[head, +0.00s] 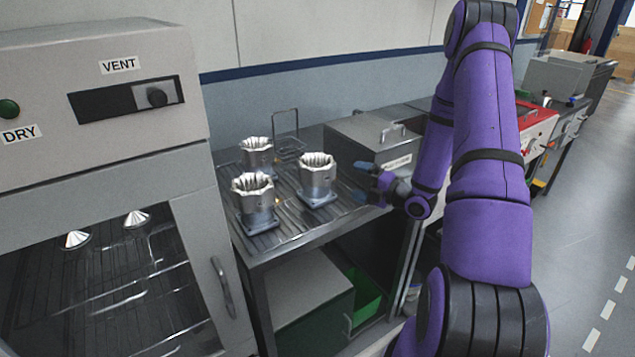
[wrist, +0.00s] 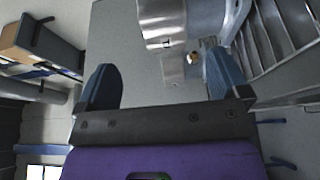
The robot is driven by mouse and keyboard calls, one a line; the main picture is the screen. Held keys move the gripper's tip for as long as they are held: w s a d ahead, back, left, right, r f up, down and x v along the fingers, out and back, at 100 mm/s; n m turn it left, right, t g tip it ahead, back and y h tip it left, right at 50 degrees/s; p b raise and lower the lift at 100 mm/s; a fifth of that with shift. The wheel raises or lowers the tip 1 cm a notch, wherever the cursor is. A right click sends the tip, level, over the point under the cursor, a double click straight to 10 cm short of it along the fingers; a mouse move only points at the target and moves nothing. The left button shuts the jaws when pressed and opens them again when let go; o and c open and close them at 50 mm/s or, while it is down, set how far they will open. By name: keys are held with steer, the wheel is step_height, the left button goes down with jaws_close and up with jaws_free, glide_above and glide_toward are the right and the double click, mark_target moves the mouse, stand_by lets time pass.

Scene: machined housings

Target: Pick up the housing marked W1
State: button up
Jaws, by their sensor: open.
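Three silver housings with toothed, crown-like rims stand upright on a ribbed metal bench top (head: 285,235) in the head view. One is at the back left (head: 257,153), one at the front left (head: 253,197) and one at the right (head: 317,182). No W1 mark is readable on any of them. My gripper (head: 361,182) is open, just right of the right housing and apart from it. In the wrist view my gripper (wrist: 158,64) has its fingers spread with nothing clearly held. A shiny metal part (wrist: 160,25), cut off by the top edge, shows beyond them.
A grey box with a handle (head: 372,145) stands behind my gripper. A wire rack (head: 286,128) is at the back of the bench. The drying cabinet (head: 95,90) borders the bench on the left. A green bin (head: 366,297) is underneath.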

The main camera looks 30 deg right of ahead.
mark_target(333, 173)
steer(key=shift+x, duration=3.8)
steer(key=shift+a+f, duration=0.15)
steer(key=shift+f, duration=0.05)
steer(key=shift+c, duration=0.4)
steer(key=c, duration=1.4)
steer(key=shift+c, duration=0.7)
steer(key=shift+r, duration=0.1)
